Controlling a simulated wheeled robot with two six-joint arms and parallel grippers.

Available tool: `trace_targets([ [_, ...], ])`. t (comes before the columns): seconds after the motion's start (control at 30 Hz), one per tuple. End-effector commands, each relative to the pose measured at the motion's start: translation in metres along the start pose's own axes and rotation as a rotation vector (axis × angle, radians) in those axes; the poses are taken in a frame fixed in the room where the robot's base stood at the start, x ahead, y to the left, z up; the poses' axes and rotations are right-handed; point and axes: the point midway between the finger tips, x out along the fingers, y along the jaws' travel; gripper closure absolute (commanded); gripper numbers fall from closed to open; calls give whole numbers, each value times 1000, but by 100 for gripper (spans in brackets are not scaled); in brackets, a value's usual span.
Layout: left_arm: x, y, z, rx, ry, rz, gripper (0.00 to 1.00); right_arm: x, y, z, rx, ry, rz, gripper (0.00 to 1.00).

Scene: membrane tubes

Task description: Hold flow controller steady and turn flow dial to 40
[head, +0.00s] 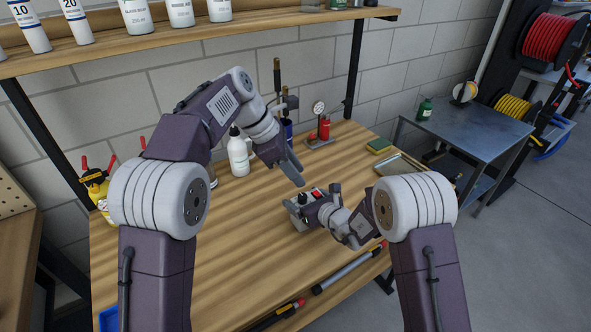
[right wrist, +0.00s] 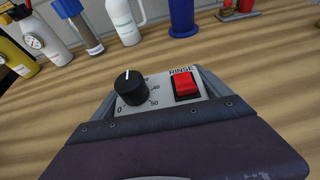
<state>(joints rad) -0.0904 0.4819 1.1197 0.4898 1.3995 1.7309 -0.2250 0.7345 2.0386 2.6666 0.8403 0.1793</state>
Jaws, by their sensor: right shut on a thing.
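The flow controller (head: 297,222) is a small grey box on the wooden bench, near the middle of the head view. In the right wrist view its black flow dial (right wrist: 131,88) has a white pointer line facing roughly away from the camera, not toward the 40 mark at its right. A red RINSE switch (right wrist: 186,86) sits beside the dial. My right gripper (head: 320,205) is shut on the flow controller from the right; its fingertips are partly hidden. My left gripper (head: 291,172) hangs above and behind the controller, apart from it, seen edge-on, so its opening is unclear.
A white bottle (head: 239,155) and a gauge stand with a red cylinder (head: 324,128) stand at the back. A yellow sprayer (head: 97,185) is at the left. A grey-handled tool (head: 346,270) lies near the front edge. The bench left of the controller is clear.

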Motion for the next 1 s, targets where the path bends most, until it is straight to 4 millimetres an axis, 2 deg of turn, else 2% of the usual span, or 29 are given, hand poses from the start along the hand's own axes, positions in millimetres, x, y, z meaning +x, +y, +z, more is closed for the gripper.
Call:
trace_targets([
  [0.4,-2,1,0,-47,31,23,66,0,0,1,0,-2,0,70],
  [0.7,-5,13,-21,-435,117,166,66,0,0,1,0,-2,0,70],
  [0.87,-5,14,-24,-480,122,184,66,0,0,1,0,-3,0,70],
  [1.0,13,16,-26,-479,123,179,66,0,0,1,0,-3,0,70],
])
